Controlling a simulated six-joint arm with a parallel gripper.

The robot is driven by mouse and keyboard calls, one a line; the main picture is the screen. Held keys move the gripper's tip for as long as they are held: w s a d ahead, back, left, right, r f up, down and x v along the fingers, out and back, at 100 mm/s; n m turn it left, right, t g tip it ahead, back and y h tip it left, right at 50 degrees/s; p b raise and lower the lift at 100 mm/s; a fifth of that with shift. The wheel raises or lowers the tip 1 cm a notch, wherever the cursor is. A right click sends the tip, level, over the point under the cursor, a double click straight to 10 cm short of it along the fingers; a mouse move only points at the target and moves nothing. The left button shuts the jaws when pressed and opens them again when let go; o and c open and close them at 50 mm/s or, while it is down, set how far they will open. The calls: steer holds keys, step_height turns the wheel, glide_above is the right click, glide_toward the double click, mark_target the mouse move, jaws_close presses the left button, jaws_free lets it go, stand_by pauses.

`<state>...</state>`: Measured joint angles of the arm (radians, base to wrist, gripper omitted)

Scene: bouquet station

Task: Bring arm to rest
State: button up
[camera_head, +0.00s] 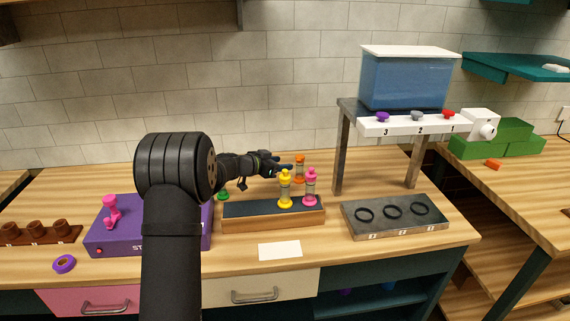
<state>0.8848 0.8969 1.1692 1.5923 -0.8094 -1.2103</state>
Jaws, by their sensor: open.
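My gripper (284,170) is at the end of my dark arm, which rises from the bottom of the view and reaches right over the table. It is small in view, with its fingers open above the wooden tray (262,224). The tray has a dark inner surface. A yellow bottle-like piece (285,190) and a pink one (311,188) stand at the tray's right part. An orange one (299,169) shows behind them. The gripper is close to the yellow and orange pieces; I cannot tell whether it touches either.
A purple box (110,238) with a pink lever stands left, partly behind my arm. A purple ring (64,264) lies at the front. A grey block (396,216) with several black rings is right, before a stand with a blue tank (405,80). A white card (280,251) lies at the front.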

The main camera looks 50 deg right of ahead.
mark_target(301, 155)
stand_by(0.3)
steer(key=x, duration=1.2)
steer(key=shift+f, duration=0.1)
steer(key=shift+r, duration=1.5)
steer(key=shift+f, duration=0.1)
